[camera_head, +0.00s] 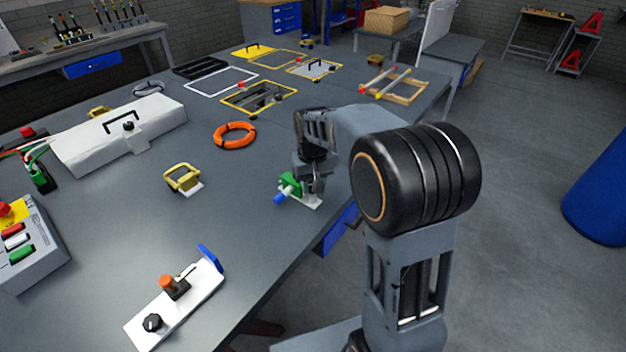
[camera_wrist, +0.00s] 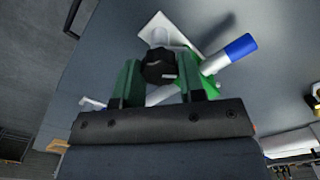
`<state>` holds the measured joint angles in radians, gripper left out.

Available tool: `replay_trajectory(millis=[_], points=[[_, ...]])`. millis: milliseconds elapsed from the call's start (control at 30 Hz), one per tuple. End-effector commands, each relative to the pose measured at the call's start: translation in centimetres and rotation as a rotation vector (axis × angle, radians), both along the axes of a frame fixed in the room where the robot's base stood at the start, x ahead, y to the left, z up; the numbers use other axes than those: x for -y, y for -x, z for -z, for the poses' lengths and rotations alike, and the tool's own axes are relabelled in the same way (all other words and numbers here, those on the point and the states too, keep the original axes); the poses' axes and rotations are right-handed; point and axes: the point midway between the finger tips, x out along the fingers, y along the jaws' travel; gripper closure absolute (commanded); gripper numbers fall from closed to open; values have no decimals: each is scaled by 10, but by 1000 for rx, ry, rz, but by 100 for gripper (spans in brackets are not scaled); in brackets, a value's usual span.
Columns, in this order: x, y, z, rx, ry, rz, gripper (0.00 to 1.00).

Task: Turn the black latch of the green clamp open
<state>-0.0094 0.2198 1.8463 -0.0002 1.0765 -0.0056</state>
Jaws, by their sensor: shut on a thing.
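The green clamp (camera_head: 289,181) sits on a small white base plate (camera_head: 308,202) near the table's right edge. It has a white rod with a blue end (camera_head: 279,198). In the wrist view the green clamp body (camera_wrist: 208,74) is partly hidden behind a finger, and the blue end (camera_wrist: 240,46) points up right. The black latch (camera_wrist: 159,72) is a ribbed knob. My gripper (camera_wrist: 160,76) has one finger on each side of the knob and is shut on it. In the head view my gripper (camera_head: 312,184) points down over the clamp and hides the knob.
A yellow-handled part (camera_head: 183,178) and an orange ring (camera_head: 235,135) lie left of the clamp. A white plate with knobs (camera_head: 175,303) lies nearer, and a long white box (camera_head: 120,135) lies farther left. The table between them is clear.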

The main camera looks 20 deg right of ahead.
Motion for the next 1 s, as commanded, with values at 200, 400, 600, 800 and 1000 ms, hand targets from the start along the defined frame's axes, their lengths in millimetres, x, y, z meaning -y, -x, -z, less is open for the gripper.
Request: replay_trajectory(millis=[200, 400, 600, 800, 1000], points=[[0, -1, -3, 4, 0, -206, 87], [-1, -1, -3, 4, 0, -395, 87], [-1, -1, -2, 5, 0, -569, 87], [-1, -1, -2, 5, 0, -712, 87], [-1, -1, -2, 5, 0, -812, 87]])
